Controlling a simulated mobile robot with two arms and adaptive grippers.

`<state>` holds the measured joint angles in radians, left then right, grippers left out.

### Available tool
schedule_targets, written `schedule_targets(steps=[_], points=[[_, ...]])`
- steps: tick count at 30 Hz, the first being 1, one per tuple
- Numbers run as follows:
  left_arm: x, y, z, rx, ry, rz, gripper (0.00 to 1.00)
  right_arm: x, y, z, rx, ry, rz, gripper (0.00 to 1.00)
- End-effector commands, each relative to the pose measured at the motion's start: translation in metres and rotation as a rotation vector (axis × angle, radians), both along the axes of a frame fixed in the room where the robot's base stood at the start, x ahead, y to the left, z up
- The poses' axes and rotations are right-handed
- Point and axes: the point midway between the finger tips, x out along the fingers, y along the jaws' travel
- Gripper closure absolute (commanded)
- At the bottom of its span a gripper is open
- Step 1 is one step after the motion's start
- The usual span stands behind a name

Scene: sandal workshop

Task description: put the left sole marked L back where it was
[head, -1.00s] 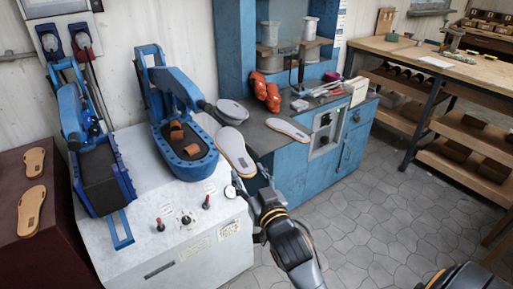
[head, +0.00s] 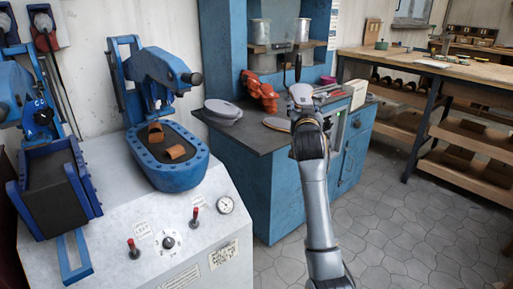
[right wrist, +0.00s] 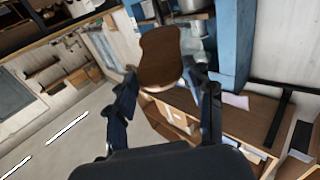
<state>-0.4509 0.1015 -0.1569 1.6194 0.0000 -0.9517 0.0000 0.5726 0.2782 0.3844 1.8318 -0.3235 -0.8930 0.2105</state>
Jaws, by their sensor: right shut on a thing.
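My right gripper (right wrist: 165,95) is shut on a sole (right wrist: 160,58), whose dark brown face with a pale edge shows in the right wrist view. No letter is readable on it. In the head view my right arm reaches up to the right gripper (head: 302,100), which is in front of the blue cabinet's dark counter (head: 258,139). The held sole cannot be made out clearly there. Another tan sole (head: 276,124) lies on the counter just left of the gripper, partly hidden by it. My left gripper is not in view.
A grey rounded object (head: 222,112) and an orange-red item (head: 260,92) are on the counter. At left, a blue press (head: 168,165) with brown pieces stands on a white machine (head: 130,215). A wooden workbench (head: 405,62) is at right. Floor (head: 385,220) before it is clear.

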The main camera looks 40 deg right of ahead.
Motion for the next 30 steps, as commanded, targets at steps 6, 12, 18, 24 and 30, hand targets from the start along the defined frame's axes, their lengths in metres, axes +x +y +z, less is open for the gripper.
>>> schedule_targets(steps=[6, 12, 18, 24, 30], points=[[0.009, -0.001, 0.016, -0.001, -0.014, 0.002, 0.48, 0.021, 0.032, -0.018, 0.004, 0.000, 0.004, 0.71], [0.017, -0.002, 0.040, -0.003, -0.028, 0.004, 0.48, 0.046, 0.073, -0.040, 0.003, 0.000, 0.005, 0.71], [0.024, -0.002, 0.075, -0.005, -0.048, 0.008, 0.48, 0.062, 0.100, -0.076, 0.000, 0.003, 0.003, 0.71], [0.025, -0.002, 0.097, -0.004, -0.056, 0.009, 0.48, 0.069, 0.112, -0.092, -0.001, -0.001, 0.002, 0.71], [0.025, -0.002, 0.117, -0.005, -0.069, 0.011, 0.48, 0.072, 0.117, -0.116, -0.002, 0.004, 0.000, 0.71]])
